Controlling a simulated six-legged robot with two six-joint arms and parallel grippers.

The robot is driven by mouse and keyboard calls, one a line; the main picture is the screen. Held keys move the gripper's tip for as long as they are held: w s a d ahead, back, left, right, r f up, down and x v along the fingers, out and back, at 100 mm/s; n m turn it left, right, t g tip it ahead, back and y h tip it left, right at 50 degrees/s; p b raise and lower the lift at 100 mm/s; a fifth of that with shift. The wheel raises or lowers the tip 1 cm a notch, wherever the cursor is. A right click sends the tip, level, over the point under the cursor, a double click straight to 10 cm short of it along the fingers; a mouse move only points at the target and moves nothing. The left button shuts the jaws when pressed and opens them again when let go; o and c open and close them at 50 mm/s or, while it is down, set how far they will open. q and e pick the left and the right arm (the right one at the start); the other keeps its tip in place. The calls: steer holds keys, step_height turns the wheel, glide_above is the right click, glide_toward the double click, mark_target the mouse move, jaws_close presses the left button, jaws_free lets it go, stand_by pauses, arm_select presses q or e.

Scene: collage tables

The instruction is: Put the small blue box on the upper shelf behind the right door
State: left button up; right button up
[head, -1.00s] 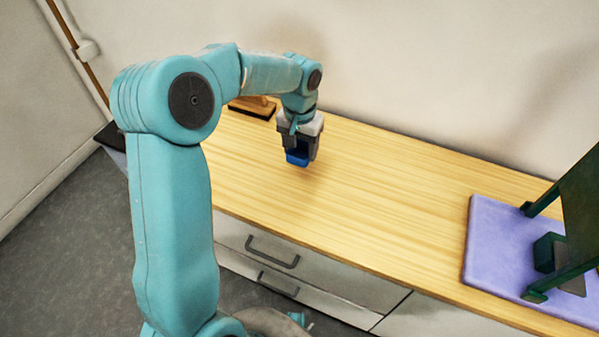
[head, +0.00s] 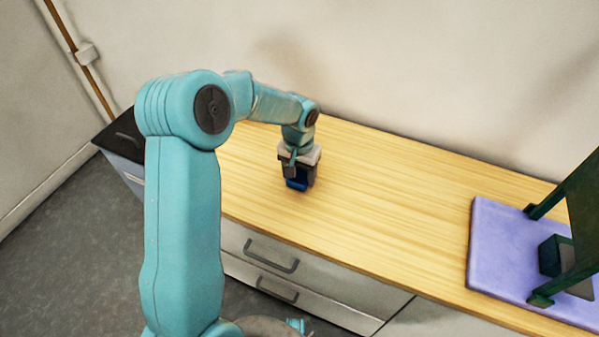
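The small blue box (head: 296,184) is between the fingers of my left gripper (head: 298,178). The gripper points down and looks shut on the box, just above or at the wooden counter top; I cannot tell whether the box touches it. The fingers hide part of the box. My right gripper is not in view. No shelf behind a right door can be made out in this view.
The wooden counter (head: 400,215) is clear between the box and a purple mat (head: 497,243) at the right. A dark green stand (head: 580,210) with a small dark green block (head: 550,256) is on the mat. Drawers with dark handles (head: 270,256) are below. A wall stands behind.

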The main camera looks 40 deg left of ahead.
arm_select(q)
steer(key=shift+o, duration=1.1)
steer(key=shift+r, duration=0.1)
